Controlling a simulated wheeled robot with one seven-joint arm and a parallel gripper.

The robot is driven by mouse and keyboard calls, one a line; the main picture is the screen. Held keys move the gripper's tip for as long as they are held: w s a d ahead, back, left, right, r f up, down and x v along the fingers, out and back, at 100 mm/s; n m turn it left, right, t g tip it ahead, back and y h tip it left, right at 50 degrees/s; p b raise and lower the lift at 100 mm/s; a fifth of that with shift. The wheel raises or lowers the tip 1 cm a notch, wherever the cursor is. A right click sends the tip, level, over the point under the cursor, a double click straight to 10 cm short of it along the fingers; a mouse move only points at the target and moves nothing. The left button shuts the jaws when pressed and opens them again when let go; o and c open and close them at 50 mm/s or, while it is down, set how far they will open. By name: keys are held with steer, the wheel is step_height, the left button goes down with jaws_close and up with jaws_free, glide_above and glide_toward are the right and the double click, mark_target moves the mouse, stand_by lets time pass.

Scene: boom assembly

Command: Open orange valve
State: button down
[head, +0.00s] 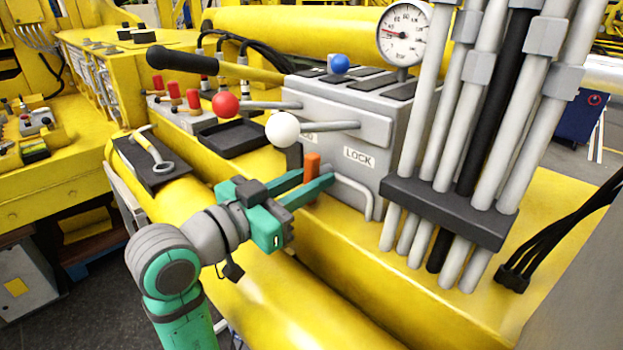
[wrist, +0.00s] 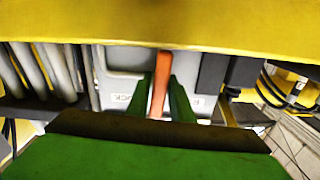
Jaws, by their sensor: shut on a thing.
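The orange valve handle (head: 312,164) is a short orange bar standing upright at the front of the grey control box (head: 345,125), left of the LOCK label. My gripper (head: 312,184) reaches in from the left, and its two green fingers are closed around the orange handle. In the wrist view the orange handle (wrist: 159,84) stands between the two green fingertips (wrist: 161,98), with the grey box and its label behind. The lower part of the handle and its mount are hidden by the fingers.
Levers with a white ball (head: 282,130), a red ball (head: 226,105) and a blue ball (head: 340,64) stand above and behind. A bent grey rail (head: 362,190) is just right of the fingers. Grey pipes (head: 440,150) rise on the right. Yellow boom surfaces lie below.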

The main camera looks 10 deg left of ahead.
steer(key=shift+f+n, duration=0.1)
steer(key=shift+n, duration=0.5)
steer(key=c, duration=1.7)
jaws_free()
steer(key=shift+s+a, duration=0.1)
steer(key=v, duration=1)
steer(key=shift+s+a, duration=0.15)
steer(key=shift+s, duration=0.15)
